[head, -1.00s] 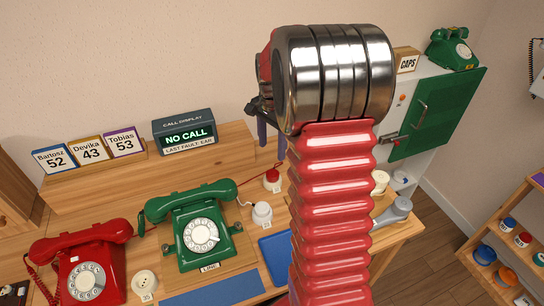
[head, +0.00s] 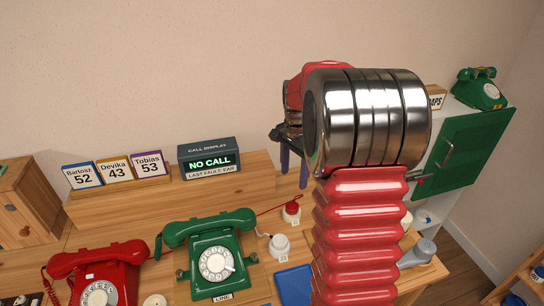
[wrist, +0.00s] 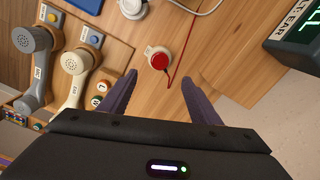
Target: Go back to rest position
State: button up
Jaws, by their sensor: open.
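My gripper (wrist: 160,98) shows in the wrist view as two dark purple fingers spread apart, with nothing between them. In the head view my red ribbed arm stands up with its silver joint, and part of the gripper (head: 292,165) shows at its left, above the desk (head: 130,245). In the wrist view a red-topped white round piece with a red cord (wrist: 158,58) lies on the wood beyond the fingertips, apart from them.
A green dial phone (head: 213,262) and a red dial phone (head: 98,285) stand on the desk. The call display (head: 209,160) reads NO CALL, near name cards (head: 115,170). A green-doored cabinet (head: 465,150) carries another green phone (head: 480,92). Two handsets (wrist: 80,65) lie left in the wrist view.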

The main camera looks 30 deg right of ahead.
dwell(0.3)
jog(key=s+a+r+n+t, duration=0.2)
jog(key=s+a+r+n, duration=0.3)
jog(key=s+a+n, duration=0.3)
jog(key=s+a+r+n+t, duration=0.3)
jog(key=s+a+r+n, duration=0.2)
jog(key=s+a+n, duration=0.3)
jog(key=shift+s+a+n+t, duration=0.3)
jog(key=shift+s+a, duration=2)
jog(key=shift+a, duration=2.2)
